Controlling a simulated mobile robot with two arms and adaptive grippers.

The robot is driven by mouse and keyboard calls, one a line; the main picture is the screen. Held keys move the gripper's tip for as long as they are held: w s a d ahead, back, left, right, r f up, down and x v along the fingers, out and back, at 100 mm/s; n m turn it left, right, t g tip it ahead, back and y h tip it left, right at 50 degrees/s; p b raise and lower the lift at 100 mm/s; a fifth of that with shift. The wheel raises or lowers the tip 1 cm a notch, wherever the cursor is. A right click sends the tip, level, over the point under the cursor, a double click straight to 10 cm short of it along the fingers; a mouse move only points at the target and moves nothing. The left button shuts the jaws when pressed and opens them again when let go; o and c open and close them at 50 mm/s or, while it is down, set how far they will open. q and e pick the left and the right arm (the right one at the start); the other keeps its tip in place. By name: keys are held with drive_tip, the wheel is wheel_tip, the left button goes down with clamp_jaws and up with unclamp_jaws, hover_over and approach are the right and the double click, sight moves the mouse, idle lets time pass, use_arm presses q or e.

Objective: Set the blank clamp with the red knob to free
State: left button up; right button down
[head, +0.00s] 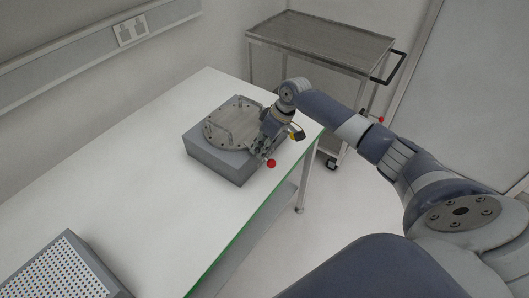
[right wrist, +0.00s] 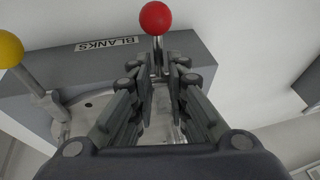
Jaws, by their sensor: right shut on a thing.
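The red knob (head: 271,163) sits on a metal lever at the near right edge of a grey block (head: 215,165) that carries a round metal plate (head: 232,122). In the right wrist view the red knob (right wrist: 156,17) stands beyond the fingertips, with its rod (right wrist: 158,50) running down between them. My right gripper (right wrist: 157,68) is shut on this lever below the knob. In the head view the right gripper (head: 264,147) reaches over the block's right side and hides part of the clamp. My left gripper is not in view.
A yellow knob (right wrist: 8,48) on another lever stands close to the right gripper. The block has a BLANKS label (right wrist: 106,44). A perforated grey box (head: 66,270) lies at the white table's (head: 150,190) near left. A trolley (head: 318,42) stands behind. The table's middle is clear.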

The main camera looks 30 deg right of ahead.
use_arm(q)
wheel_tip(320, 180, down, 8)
drive_tip(key=b, duration=0.8)
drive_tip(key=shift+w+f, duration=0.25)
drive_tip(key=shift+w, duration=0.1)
use_arm(e)
drive_tip(key=shift+s+d+f+n+t+y, duration=0.2)
drive_tip(key=shift+t+y, duration=0.35)
drive_tip(key=shift+t, duration=0.55)
drive_tip(key=shift+s+f+n+t+y, duration=0.1)
drive_tip(key=shift+f+t+y, duration=0.3)
drive_tip(key=shift+t, duration=0.7)
drive_tip(key=shift+s+d+f+n+t+y, duration=0.15)
drive_tip(key=shift+t+y, duration=0.5)
drive_tip(key=shift+t, duration=0.45)
drive_tip(key=c, duration=1.7)
unclamp_jaws()
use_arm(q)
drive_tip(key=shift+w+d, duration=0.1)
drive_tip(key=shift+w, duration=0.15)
use_arm(e)
drive_tip(key=v, duration=1.2)
drive_tip(key=shift+a, duration=0.1)
